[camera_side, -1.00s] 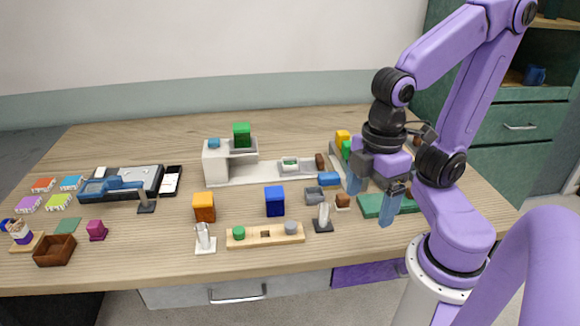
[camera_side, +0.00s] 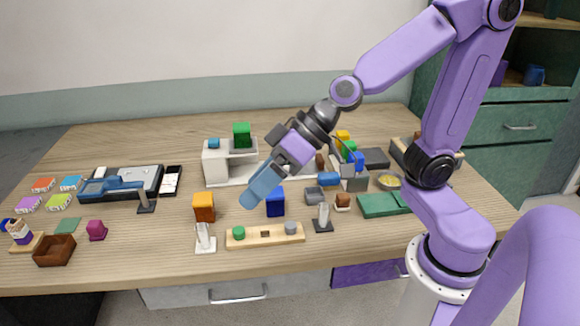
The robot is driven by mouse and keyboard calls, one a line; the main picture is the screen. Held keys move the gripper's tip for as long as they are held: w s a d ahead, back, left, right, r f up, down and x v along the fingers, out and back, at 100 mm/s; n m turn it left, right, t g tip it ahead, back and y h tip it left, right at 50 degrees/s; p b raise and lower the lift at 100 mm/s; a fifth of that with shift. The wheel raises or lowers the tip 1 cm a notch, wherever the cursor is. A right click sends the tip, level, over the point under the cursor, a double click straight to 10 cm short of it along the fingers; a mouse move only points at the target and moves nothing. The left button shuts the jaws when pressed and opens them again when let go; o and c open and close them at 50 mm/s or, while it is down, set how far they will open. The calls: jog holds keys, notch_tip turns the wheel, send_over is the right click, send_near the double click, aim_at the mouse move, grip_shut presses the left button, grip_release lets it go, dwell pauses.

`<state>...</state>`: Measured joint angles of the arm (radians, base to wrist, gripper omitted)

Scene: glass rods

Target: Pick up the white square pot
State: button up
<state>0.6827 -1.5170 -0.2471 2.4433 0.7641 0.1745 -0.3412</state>
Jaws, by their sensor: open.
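My gripper (camera_side: 252,195) hangs tilted down and to the left over the middle of the table, with its blue fingers in front of the white stepped stand (camera_side: 216,166). It is open, with nothing seen between the fingers, which overlap in this view. The small white square pot with green in it, seen earlier on the stand's low platform, is now hidden behind my gripper.
A blue cube (camera_side: 275,203) stands just below and right of the fingertips. An orange cube (camera_side: 204,207) is to the left. The table's back left is clear.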

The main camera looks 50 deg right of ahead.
jog(key=w+d+m+t+h, duration=0.6)
jog(key=w+d+m, duration=0.2)
jog(key=w+d, duration=0.4)
jog(key=d+f+m+g+h, duration=0.2)
jog(key=d+m+h, duration=0.4)
jog(key=d+h, duration=0.6)
notch_tip(320, 180, down, 14)
jog(key=s+d+y, duration=0.1)
jog(key=d+y, duration=0.1)
jog(key=d, duration=0.1)
jog(key=shift+g, duration=0.3)
jog(key=x, duration=1.7)
jog(key=shift+s+d+r, duration=0.1)
jog(key=shift+d+r, duration=0.05)
jog(key=shift+d, duration=0.15)
jog(key=c, duration=1.1)
